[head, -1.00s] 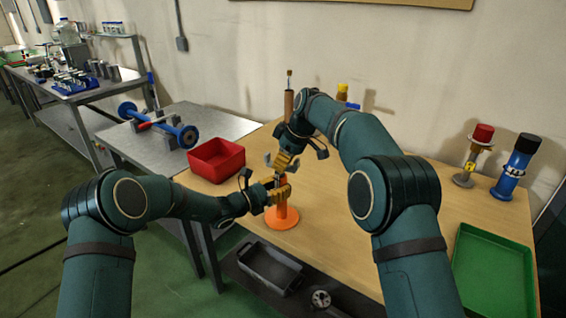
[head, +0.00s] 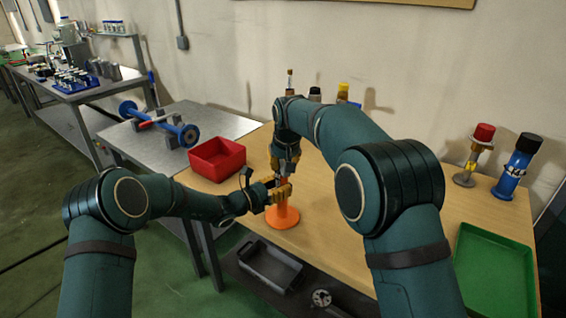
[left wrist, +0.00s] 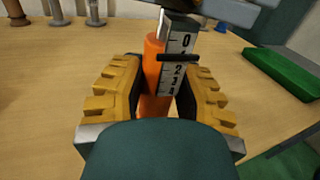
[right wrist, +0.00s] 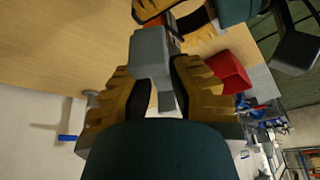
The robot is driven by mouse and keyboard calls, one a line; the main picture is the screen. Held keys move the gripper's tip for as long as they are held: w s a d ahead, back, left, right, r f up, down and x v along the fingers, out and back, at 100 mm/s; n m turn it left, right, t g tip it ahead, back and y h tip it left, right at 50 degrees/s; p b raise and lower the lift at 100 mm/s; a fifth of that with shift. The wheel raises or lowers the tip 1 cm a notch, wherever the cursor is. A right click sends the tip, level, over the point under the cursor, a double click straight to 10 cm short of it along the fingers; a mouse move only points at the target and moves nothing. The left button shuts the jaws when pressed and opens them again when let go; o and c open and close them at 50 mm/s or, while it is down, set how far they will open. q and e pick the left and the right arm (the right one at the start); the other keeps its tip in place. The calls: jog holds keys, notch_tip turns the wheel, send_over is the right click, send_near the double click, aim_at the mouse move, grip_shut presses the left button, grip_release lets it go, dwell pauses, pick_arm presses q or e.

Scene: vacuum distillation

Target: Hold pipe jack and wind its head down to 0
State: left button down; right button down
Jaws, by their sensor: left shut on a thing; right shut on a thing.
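The pipe jack stands upright on the table on its round orange foot (head: 283,217). My left gripper (head: 280,191) is shut around its orange body (left wrist: 154,75) from the side. A white scale (left wrist: 178,68) on the body shows numbers from 0 downward, and a black pointer (left wrist: 177,57) sits just below the 0, near where 1 would be. My right gripper (head: 287,166) comes from above and is shut on the grey jack head (right wrist: 150,50). In the head view the jack head is mostly hidden by my right gripper.
A red bin (head: 217,160) stands left of the jack. A green tray (head: 493,270) lies at the right. Several stands are at the back, with a red-topped one (head: 474,155) and a blue cylinder (head: 516,168) at the right. A dark bin (head: 270,265) is below the table's front edge.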

jog(key=m+h, duration=0.1)
jog(key=m, duration=0.3)
jog(key=shift+a+r+m+h, duration=0.1)
jog(key=shift+a+m+h, duration=0.05)
jog(key=shift+m+h, duration=0.2)
jog(key=m+h, duration=0.1)
jog(key=m, duration=0.3)
jog(key=shift+w+a+m+h, duration=0.1)
jog(key=shift+m+h, duration=0.15)
jog(key=shift+h, duration=0.1)
jog(key=c, duration=1.5)
grip_release()
jog(key=shift+r, duration=0.1)
jog(key=o, duration=0.7)
jog(key=shift+g, duration=0.3)
jog(key=v, duration=1.1)
jog(key=shift+s+a+r, duration=0.1)
jog(key=shift+s+r, duration=0.2)
